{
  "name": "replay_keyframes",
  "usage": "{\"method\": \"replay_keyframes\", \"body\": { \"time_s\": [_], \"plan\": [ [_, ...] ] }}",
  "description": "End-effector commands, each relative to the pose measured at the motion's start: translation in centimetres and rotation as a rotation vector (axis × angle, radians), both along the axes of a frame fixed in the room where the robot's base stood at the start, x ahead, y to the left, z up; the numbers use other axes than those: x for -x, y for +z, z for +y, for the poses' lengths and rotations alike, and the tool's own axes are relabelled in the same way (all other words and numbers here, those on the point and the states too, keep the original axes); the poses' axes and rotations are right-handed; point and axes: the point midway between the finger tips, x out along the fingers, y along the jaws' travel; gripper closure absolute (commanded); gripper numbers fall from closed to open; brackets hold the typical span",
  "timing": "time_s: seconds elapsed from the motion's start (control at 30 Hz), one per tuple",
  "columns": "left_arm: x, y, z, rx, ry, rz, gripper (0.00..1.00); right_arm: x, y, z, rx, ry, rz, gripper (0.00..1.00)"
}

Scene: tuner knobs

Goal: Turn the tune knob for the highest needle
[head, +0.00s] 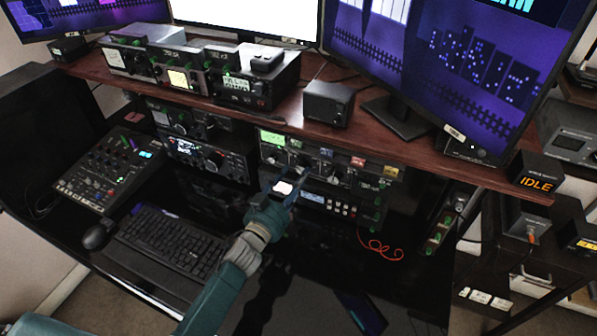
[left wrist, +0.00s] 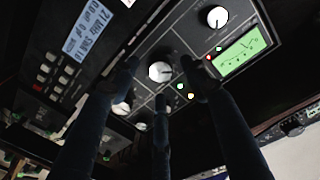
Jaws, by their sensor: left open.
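The tuner panel (head: 318,158) is a dark unit under the wooden shelf. Its lit green meter (head: 272,138) sits at its left end and shows larger in the left wrist view (left wrist: 241,54); the needle's exact reading is too small to tell. A white-faced knob (left wrist: 159,71) lies between my left gripper's fingertips (left wrist: 160,80), with no clear contact. Another white knob (left wrist: 215,17) sits beside the meter, and a third (left wrist: 122,108) is partly behind a finger. Knob labels are unreadable. My left gripper (head: 283,182) is open in front of the panel. My right gripper is out of view.
A radio with a blue display (head: 312,197) sits just below the panel. The wooden shelf (head: 385,143) overhangs above, holding a small black box (head: 327,103). A keyboard (head: 172,242) and mixer (head: 108,170) lie left. A red cable (head: 380,249) lies on the desk.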

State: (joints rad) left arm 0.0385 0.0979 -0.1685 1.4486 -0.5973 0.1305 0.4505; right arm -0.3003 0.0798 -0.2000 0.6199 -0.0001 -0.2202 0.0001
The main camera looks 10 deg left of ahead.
Motion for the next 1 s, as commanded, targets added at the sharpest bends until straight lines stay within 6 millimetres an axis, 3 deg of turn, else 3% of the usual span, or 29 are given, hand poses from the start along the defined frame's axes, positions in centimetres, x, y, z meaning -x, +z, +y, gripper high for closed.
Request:
{"method": "replay_keyframes", "body": {
  "time_s": [0.2,0.5,0.73,1.0],
  "plan": [
    [-2.0,0.0,-0.4,0.001,0.001,0.000,0.54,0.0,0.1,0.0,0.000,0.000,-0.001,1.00],
    [-2.2,0.0,-0.5,0.000,0.001,0.000,0.54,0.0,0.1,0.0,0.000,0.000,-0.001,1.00],
    [-2.2,-0.1,-0.5,0.000,0.001,0.000,0.98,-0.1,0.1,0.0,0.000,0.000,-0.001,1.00],
    [-2.1,-0.1,-0.5,-0.084,0.000,-0.016,0.99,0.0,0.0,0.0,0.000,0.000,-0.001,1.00]
  ]
}}
